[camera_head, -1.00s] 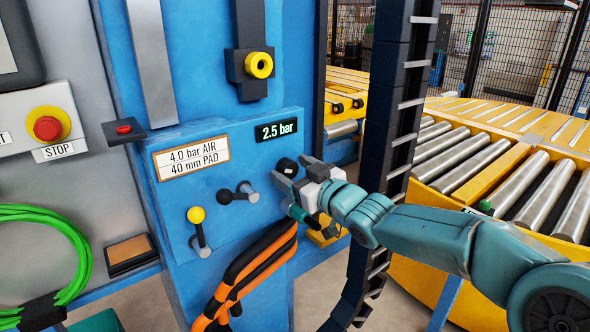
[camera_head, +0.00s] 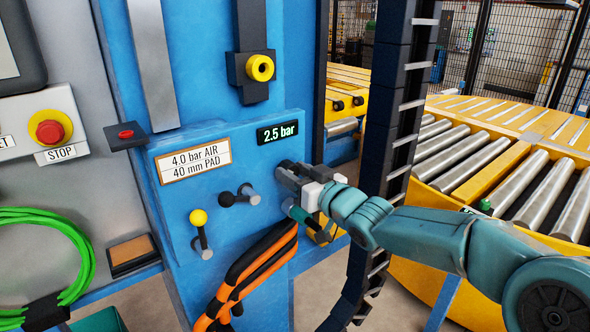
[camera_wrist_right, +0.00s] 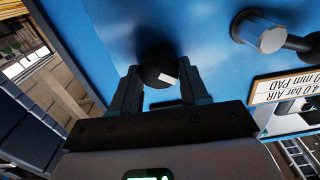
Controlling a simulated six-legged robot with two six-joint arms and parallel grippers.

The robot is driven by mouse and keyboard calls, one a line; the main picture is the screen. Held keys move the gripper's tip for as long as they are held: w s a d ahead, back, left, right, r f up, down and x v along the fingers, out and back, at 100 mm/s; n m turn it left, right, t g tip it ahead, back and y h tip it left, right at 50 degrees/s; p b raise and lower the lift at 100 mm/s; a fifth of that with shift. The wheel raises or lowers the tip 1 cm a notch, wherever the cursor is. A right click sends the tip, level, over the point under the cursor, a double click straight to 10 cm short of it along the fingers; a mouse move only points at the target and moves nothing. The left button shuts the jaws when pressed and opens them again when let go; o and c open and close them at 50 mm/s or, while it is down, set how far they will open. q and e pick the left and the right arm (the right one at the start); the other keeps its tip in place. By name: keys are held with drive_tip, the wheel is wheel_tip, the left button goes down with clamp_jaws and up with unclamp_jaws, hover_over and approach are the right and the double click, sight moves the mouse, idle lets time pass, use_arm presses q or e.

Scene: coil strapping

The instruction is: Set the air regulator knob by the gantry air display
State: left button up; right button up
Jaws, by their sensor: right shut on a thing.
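The gantry air display (camera_head: 277,132) reads 2.5 bar on the blue panel (camera_head: 240,200). A label (camera_head: 193,160) left of it reads 4.0 bar AIR, 40 mm PAD. The black regulator knob (camera_head: 286,165) is below the display, mostly hidden by my right gripper (camera_head: 290,180). In the right wrist view, the round black knob (camera_wrist_right: 159,68) with a white mark sits between the two fingers of my right gripper (camera_wrist_right: 158,92), which is shut on it. My left gripper is not in view.
Orange and black hoses (camera_head: 250,268) hang below. A red STOP button (camera_head: 49,132) is at left. A dark cable chain (camera_head: 385,130) stands behind my right arm.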

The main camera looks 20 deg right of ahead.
drive_tip(key=m+p, duration=0.2)
drive_tip(key=m, duration=0.2)
drive_tip(key=shift+d+r+m, duration=0.1)
drive_tip(key=shift+d+m, duration=0.05)
drive_tip(key=shift+m, duration=0.15)
drive_tip(key=shift+m+p, duration=0.75)
drive_tip(key=shift+m, duration=1.45)
drive_tip(key=o, duration=1.1)
drive_tip(key=shift+d, duration=0.1)
drive_tip(key=shift+c, duration=0.2)
drive_tip(key=shift+s+f, duration=0.15)
drive_tip(key=shift+f, duration=0.05)
drive_tip(key=b+v, duration=0.3)
drive_tip(key=v, duration=1.3)
